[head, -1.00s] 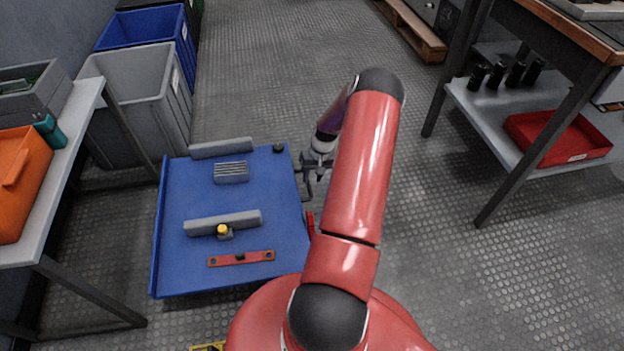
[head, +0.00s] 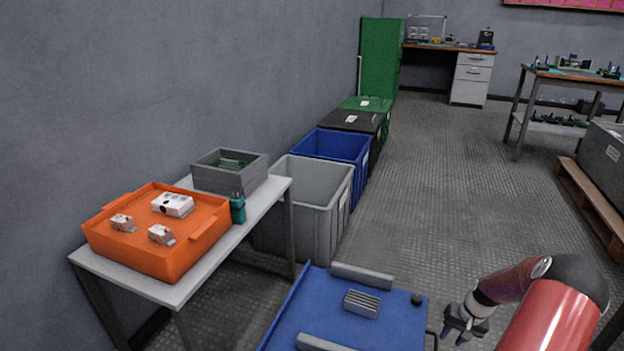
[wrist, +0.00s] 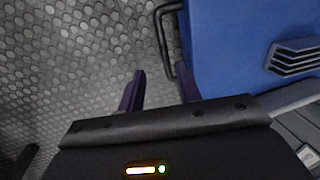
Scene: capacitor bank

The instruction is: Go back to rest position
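My gripper (head: 465,326) hangs at the end of my red arm in the lower right of the head view, just right of the blue cart (head: 392,322). In the wrist view my gripper (wrist: 160,84) has its two dark purple fingers apart, with only grey floor between them. It is open and empty. The blue cart's top (wrist: 225,50) and its dark handle (wrist: 163,45) lie just beyond and to the right of the fingers, apart from them.
A side table (head: 186,287) holds an orange bin (head: 165,262) with small white boxes, a grey crate (head: 245,181) and a teal bottle (head: 237,209). Grey (head: 290,215) and blue (head: 312,151) bins line the wall. Open floor lies beyond the cart; a pallet (head: 590,205) is at right.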

